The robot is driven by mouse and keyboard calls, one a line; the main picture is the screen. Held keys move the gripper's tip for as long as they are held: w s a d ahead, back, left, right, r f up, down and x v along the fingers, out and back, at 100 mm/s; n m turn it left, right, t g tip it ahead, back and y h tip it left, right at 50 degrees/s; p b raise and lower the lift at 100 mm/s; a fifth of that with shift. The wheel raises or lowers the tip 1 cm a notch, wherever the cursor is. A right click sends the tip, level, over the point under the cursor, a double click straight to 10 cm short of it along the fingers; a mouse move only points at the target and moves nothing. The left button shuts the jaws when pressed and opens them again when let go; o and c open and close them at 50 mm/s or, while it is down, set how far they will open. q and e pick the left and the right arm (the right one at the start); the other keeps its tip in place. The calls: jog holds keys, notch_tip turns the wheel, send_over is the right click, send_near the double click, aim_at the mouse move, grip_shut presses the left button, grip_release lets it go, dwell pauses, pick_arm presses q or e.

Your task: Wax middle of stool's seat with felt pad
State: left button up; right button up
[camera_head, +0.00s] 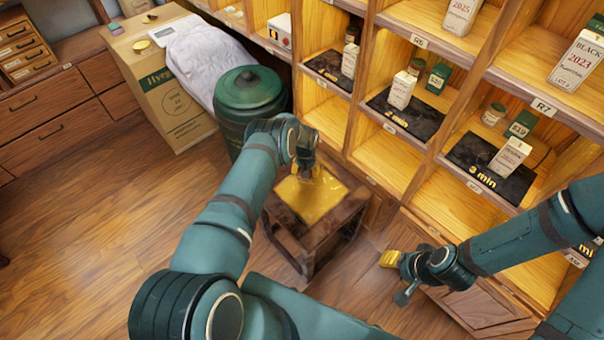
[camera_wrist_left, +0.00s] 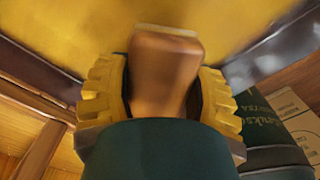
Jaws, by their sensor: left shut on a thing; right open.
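The stool (camera_head: 345,212) is dark wood and stands on the floor in the middle of the head view. A golden-yellow area (camera_head: 298,200) covers the middle of its seat and fills the top of the left wrist view (camera_wrist_left: 60,28). My left gripper (camera_head: 308,175) points down over the seat. In the left wrist view its yellow ribbed fingers are shut on the felt pad's brown wooden block (camera_wrist_left: 165,62). A pale edge shows at the block's far end, at or close to the seat; contact is unclear. My right gripper (camera_head: 391,259) is open and empty, right of the stool.
A dark green lidded canister (camera_head: 250,92) stands just behind the stool, next to a cardboard box (camera_head: 165,100) with a white cloth (camera_head: 205,60). Wooden shelves with cartons, tins and black mats (camera_head: 405,115) line the right. Floor at left is clear.

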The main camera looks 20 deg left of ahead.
aim_at(285, 191)
pick_arm(q)
jog(key=shift+w+d+r, duration=0.1)
jog(key=shift+w+d, duration=0.25)
jog(key=shift+w, duration=0.5)
jog(key=shift+w+d, duration=0.3)
jog(key=shift+w, duration=0.5)
